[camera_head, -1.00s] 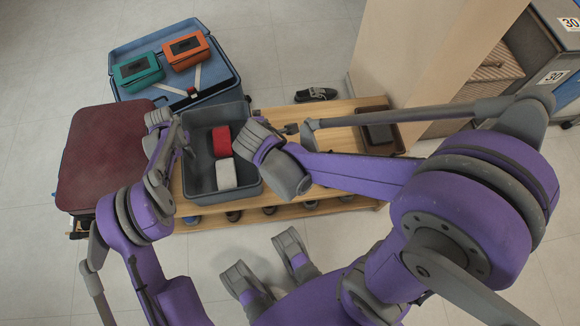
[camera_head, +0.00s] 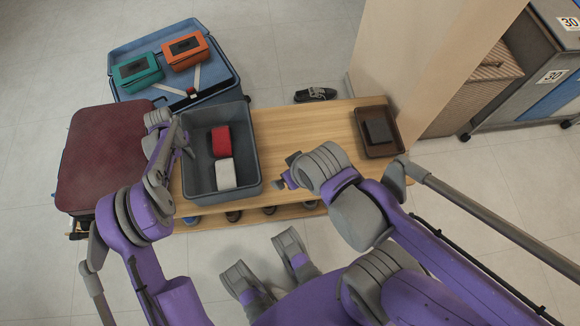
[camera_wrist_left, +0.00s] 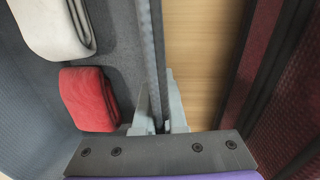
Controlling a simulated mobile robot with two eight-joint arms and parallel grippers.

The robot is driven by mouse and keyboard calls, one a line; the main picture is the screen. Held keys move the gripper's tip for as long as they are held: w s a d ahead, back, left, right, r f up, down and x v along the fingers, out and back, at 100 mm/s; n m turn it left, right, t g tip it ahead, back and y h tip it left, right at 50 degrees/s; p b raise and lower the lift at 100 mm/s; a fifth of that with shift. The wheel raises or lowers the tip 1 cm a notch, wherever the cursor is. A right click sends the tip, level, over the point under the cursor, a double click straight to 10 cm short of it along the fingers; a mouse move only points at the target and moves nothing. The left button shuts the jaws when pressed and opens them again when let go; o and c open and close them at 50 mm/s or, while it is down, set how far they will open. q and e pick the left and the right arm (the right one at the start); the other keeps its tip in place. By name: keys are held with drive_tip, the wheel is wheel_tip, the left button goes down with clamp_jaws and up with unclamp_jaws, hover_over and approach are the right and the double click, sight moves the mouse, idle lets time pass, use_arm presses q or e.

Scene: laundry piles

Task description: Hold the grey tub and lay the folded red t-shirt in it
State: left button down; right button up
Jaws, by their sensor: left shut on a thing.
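The grey tub (camera_head: 252,160) stands on the wooden bench. The folded red t-shirt (camera_head: 221,141) lies inside it, flat on the floor of the tub, and also shows in the left wrist view (camera_wrist_left: 88,98). A folded white cloth (camera_head: 225,174) lies beside it in the tub, nearer to me. My left gripper (camera_head: 186,148) is shut on the tub's left wall; the left wrist view shows its fingers (camera_wrist_left: 158,120) on both sides of that wall. My right gripper (camera_head: 284,172) is outside the tub, to its right, empty, with its fingers apart.
A brown tray (camera_head: 398,145) with a dark item sits at the bench's right end. The bench (camera_head: 300,125) is bare between tub and tray. Behind is an open blue suitcase (camera_head: 130,50) with teal and orange boxes. A closed maroon suitcase (camera_head: 105,155) stands close on the left.

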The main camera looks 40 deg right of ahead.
use_arm(q)
drive_tip(key=c, duration=0.9)
unclamp_jaws()
wheel_tip(320, 180, up, 12)
drive_tip(key=shift+a, duration=0.15)
